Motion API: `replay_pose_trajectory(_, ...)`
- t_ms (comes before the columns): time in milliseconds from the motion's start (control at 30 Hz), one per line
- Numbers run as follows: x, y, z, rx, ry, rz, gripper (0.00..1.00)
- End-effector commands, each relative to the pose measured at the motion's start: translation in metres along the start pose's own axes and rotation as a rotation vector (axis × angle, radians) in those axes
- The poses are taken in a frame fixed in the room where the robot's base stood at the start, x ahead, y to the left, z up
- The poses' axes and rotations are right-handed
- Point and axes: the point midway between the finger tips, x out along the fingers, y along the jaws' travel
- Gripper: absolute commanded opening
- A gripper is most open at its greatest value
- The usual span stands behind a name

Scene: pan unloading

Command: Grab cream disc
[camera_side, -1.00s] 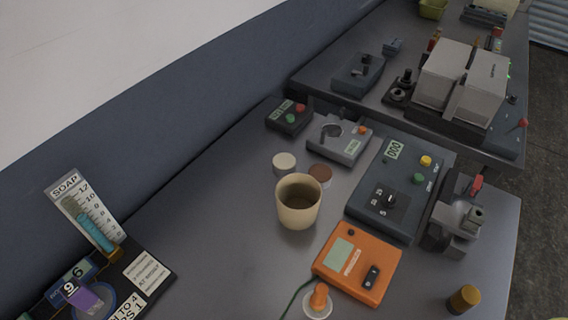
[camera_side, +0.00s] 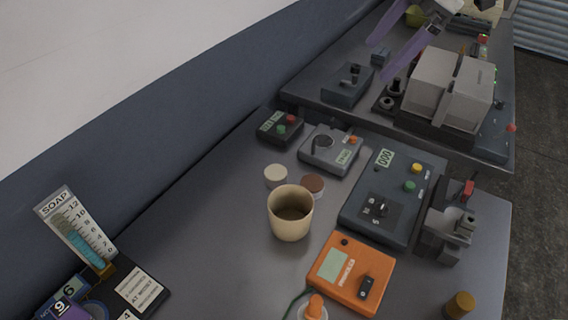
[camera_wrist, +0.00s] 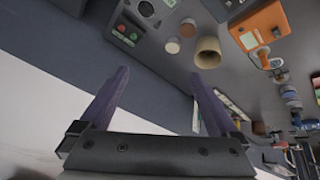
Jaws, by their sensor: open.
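The cream disc (camera_side: 276,175) lies flat on the grey bench, behind and left of a tan cup (camera_side: 290,213). A brown disc (camera_side: 313,186) lies just right of it. My gripper (camera_side: 379,58), with purple fingers, is at the top of the side view, far from the disc and above the back bench. In the wrist view my gripper (camera_wrist: 159,73) is open with nothing between its fingers. There the cream disc (camera_wrist: 172,46) shows small beyond the fingertips, beside the cup (camera_wrist: 207,52) and the brown disc (camera_wrist: 187,28).
A dark box with red and green buttons (camera_side: 280,127) and a grey device (camera_side: 331,149) stand behind the discs. A large dark panel (camera_side: 394,192) is to the right, an orange box (camera_side: 350,272) in front. A blue wall (camera_side: 130,165) borders the left. Bench left of the cup is clear.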

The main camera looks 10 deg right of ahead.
Motion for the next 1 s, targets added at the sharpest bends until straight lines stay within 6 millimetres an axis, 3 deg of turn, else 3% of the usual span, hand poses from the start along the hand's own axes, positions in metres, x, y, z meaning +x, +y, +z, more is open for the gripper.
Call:
replay_pose_trajectory(33, 0.026, 0.005, -0.010, -0.026, 0.000, -0.034, 0.97)
replay_pose_trajectory(200, 0.101, 0.010, -0.035, -0.069, 0.000, -0.123, 0.97)
replay_pose_trajectory(400, 0.168, -0.004, -0.038, -0.084, -0.035, -0.212, 0.97)
replay_pose_trajectory(1000, 0.258, -0.032, -0.036, -0.093, -0.047, -0.239, 0.97)
